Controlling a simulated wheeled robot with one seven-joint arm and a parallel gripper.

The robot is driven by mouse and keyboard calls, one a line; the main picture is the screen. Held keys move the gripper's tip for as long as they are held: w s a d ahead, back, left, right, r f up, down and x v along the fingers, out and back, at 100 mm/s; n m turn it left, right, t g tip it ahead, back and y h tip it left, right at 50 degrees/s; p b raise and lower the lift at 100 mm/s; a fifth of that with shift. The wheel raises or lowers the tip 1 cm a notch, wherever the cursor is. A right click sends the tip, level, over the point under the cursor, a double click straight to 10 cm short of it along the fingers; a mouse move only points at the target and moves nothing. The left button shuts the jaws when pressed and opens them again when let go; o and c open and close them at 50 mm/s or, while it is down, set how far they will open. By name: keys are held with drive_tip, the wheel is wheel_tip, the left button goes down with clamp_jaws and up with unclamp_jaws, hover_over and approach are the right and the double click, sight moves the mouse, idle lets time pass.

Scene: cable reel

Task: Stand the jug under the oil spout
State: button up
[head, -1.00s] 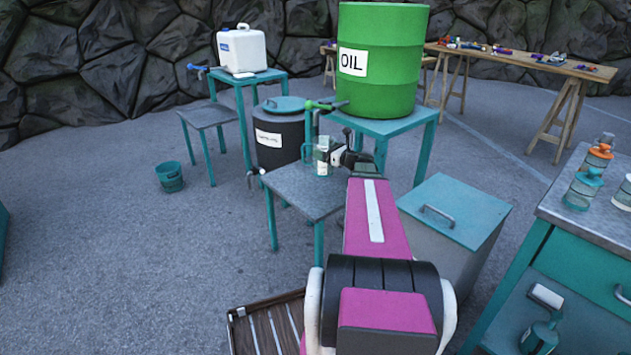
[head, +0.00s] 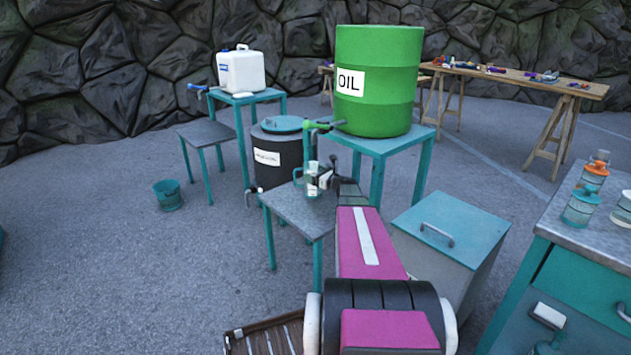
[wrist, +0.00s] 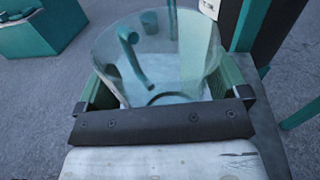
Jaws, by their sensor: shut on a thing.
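The clear jug (head: 312,184) with a teal handle is between the jaws of my gripper (head: 326,181). In the wrist view the jug (wrist: 160,62) fills the space between the fingers (wrist: 164,90), its open mouth facing up and looking empty. In the head view the jug appears below the oil spout (head: 322,126), which comes from the green drum (head: 385,80) labelled OIL. The jug is over the small grey-topped table (head: 290,208). I cannot tell whether its base touches the table top. My gripper hides part of the jug.
A dark lidded barrel (head: 278,155) stands behind the small table. A grey bin with a teal lid (head: 450,232) is right of my arm. A teal bench (head: 585,235) is at far right. A bucket (head: 168,195) stands on open floor at left.

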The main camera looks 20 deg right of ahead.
drive_tip(key=shift+f, duration=1.35)
drive_tip(key=shift+f, duration=0.1)
drive_tip(key=o, duration=0.6)
